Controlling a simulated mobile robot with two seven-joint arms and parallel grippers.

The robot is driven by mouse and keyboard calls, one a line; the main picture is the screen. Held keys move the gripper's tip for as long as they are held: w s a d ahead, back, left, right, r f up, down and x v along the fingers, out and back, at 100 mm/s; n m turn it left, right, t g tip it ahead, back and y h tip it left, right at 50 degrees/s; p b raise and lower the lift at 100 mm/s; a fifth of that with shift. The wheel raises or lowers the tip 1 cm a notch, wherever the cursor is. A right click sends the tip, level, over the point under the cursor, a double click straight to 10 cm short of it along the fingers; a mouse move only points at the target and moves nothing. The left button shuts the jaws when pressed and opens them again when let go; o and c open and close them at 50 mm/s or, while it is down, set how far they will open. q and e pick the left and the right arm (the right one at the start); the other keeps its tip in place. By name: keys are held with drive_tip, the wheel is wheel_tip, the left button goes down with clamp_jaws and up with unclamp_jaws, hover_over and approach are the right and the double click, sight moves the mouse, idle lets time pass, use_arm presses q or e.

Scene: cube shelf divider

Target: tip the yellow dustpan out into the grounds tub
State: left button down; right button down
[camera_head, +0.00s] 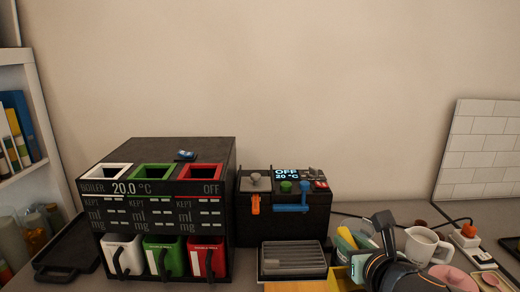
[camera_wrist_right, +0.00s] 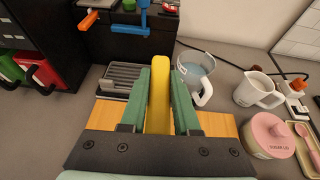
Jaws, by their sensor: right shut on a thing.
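My right gripper (camera_wrist_right: 160,82) is shut on a yellow bar-shaped part, which I take to be the yellow dustpan (camera_wrist_right: 158,105). It stands between the two green fingers in the wrist view. The rest of the dustpan is hidden or unclear. In the head view the gripper (camera_head: 354,240) is at the lower right, in front of the black machine, and its dark wrist covers much of what is behind. I cannot make out a tub marked for grounds. My left gripper is not in view.
A grey slotted tray (camera_head: 292,258) sits before the small black machine (camera_head: 258,222). The boiler (camera_head: 165,195) stands left. A clear jug (camera_wrist_right: 207,68), white mug (camera_wrist_right: 256,90) and pink-lidded pot (camera_wrist_right: 270,137) stand right of my gripper. A wooden board (camera_wrist_right: 222,126) lies below.

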drive_tip(key=s, duration=0.1)
drive_tip(key=s+r, duration=0.1)
drive_tip(key=s+d, duration=0.1)
drive_tip(key=shift+r+h, duration=0.3)
drive_tip(key=shift+s+d+r+m, duration=0.2)
drive_tip(key=shift+s+d+m, duration=0.15)
drive_tip(key=shift+s, duration=0.1)
